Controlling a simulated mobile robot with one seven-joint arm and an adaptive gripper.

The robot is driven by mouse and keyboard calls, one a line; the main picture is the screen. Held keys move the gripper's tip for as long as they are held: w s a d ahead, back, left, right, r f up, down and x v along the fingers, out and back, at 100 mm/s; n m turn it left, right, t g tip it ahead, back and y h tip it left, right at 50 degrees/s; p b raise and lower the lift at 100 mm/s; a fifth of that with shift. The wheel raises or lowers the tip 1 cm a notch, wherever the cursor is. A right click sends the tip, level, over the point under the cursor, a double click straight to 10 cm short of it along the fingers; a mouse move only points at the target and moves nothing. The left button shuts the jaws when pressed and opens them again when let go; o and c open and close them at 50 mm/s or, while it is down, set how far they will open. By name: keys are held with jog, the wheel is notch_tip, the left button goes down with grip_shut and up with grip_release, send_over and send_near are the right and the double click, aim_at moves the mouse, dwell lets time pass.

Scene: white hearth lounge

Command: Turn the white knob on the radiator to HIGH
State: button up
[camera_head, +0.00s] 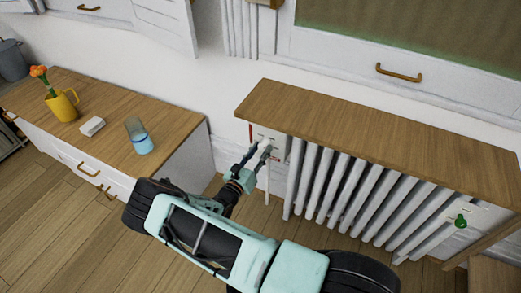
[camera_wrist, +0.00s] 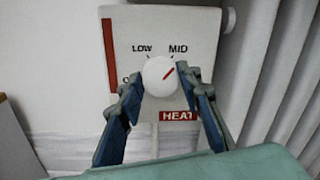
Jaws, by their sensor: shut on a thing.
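The white knob (camera_wrist: 157,75) is round and sits on the white control plate (camera_wrist: 125,30) of the radiator. Its red pointer line slants up and right, to the right of the MID mark. LOW and MID are readable; a label at the left is mostly covered by a finger, and no HIGH label is visible. My gripper (camera_wrist: 160,88) is shut on the knob, one finger on each side. In the head view my gripper (camera_head: 256,157) reaches the plate (camera_head: 270,139) at the left end of the white radiator (camera_head: 340,190).
A wooden shelf (camera_head: 370,130) overhangs the radiator. A green-handled valve (camera_head: 460,221) is at its right end.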

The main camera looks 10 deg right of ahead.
jog(key=m+p, duration=0.1)
jog(key=m, duration=0.2)
jog(key=m+p, duration=0.1)
jog(key=m, duration=0.2)
jog(key=shift+r+m, duration=0.2)
jog(key=shift+m, duration=0.1)
jog(key=m+p, duration=0.1)
jog(key=m, duration=0.2)
jog(key=m+p, duration=0.1)
jog(key=m, duration=0.2)
jog(key=shift+s+f+g+y, duration=0.1)
jog(key=shift+g+y, duration=0.2)
jog(key=shift+d+m, duration=0.1)
jog(key=shift+m, duration=0.2)
jog(key=o, duration=1.2)
jog(key=shift+c, duration=0.2)
jog(key=v, duration=1.2)
